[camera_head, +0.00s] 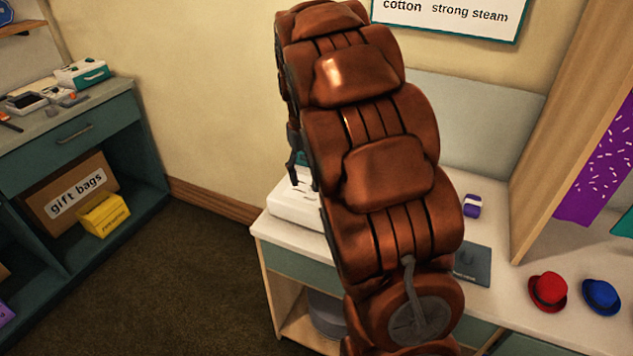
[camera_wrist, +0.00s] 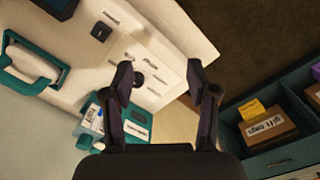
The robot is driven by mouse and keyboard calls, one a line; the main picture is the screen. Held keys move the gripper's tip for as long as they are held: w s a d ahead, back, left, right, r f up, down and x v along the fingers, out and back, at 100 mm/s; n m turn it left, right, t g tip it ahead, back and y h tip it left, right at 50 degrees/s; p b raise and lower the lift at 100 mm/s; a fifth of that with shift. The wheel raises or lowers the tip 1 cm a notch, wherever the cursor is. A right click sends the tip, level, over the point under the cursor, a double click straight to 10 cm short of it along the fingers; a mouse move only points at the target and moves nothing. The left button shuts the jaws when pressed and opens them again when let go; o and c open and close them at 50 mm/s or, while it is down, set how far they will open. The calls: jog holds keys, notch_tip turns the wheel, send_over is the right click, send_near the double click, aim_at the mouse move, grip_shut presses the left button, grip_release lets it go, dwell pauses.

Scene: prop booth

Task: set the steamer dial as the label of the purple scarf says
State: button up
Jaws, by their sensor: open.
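The steamer (camera_head: 294,207) is a white box on the counter, partly hidden behind my arm. In the wrist view its white panel (camera_wrist: 170,45) carries a small dark round knob (camera_wrist: 137,79), which looks like the dial, with small labels around it too blurred to read. My gripper (camera_wrist: 160,76) is open and empty over this panel. The knob shows between the fingertips, close beside the left one; I cannot tell whether they touch. In the head view the gripper (camera_head: 296,160) is mostly hidden behind my arm. A purple cloth with white flecks (camera_head: 603,165), possibly the scarf, hangs at the right; no label shows on it.
A wall sign (camera_head: 450,14) reads "cotton strong steam", partly cut off. A small purple-and-white object (camera_head: 472,206), a red hat (camera_head: 547,291) and a blue hat (camera_head: 601,296) are on the counter. A teal cabinet (camera_head: 75,140) stands left, with open floor between.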

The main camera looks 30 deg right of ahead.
jog(key=shift+t, duration=0.3)
jog(key=w+d+f, duration=0.1)
jog(key=w+d, duration=0.1)
jog(key=w+d+f, duration=0.2)
jog(key=w+d, duration=0.1)
jog(key=w+d+f, duration=0.1)
jog(key=w+d, duration=0.2)
jog(key=shift+w+d+f, duration=0.1)
jog(key=shift+f, duration=0.1)
jog(key=shift+f+p, duration=0.85)
jog(key=shift+f, duration=3)
grip_shut()
